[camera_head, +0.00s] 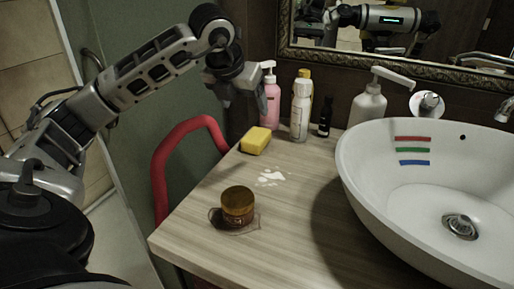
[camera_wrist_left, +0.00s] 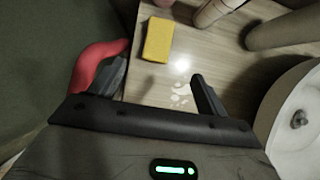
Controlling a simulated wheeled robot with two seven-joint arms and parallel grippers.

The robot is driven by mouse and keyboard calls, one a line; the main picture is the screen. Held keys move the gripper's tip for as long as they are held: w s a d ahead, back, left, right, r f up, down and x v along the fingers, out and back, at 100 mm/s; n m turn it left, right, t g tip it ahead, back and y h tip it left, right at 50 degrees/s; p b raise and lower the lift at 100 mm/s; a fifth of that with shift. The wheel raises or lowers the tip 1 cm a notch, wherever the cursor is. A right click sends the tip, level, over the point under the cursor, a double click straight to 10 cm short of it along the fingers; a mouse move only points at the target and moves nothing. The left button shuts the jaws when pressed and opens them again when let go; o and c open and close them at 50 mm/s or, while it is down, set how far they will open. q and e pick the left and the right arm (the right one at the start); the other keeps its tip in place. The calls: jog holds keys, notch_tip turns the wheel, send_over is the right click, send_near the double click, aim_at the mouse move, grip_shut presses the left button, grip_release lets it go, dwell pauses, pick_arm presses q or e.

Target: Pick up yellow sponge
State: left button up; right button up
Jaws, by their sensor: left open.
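The yellow sponge (camera_head: 255,140) lies on the wooden counter near its left edge, in front of the bottles. It also shows in the left wrist view (camera_wrist_left: 158,40), beyond and between the fingers. My left gripper (camera_head: 229,127) hangs over the counter's left edge beside the sponge, with its lower part dark and hard to make out. In the left wrist view its two fingers (camera_wrist_left: 160,78) stand wide apart with nothing between them. My right gripper is not in view.
A pink bottle (camera_head: 270,100), a white bottle (camera_head: 301,108) and a small dark bottle (camera_head: 325,117) stand behind the sponge. A brown jar (camera_head: 238,207), a white spill (camera_head: 270,177) and the basin (camera_head: 400,205) are on the counter. A red rail (camera_head: 160,165) curves left of it.

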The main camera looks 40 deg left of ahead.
pick_arm(q)
send_near(256, 135)
jog(key=x, duration=0.4)
jog(key=shift+w+d+f, duration=0.1)
jog(key=shift+d+f, duration=0.1)
jog(key=shift+a+p+x, duration=0.2)
jog(key=shift+p+x, duration=0.35)
jog(key=shift+x, duration=2.4)
jog(key=c, duration=1)
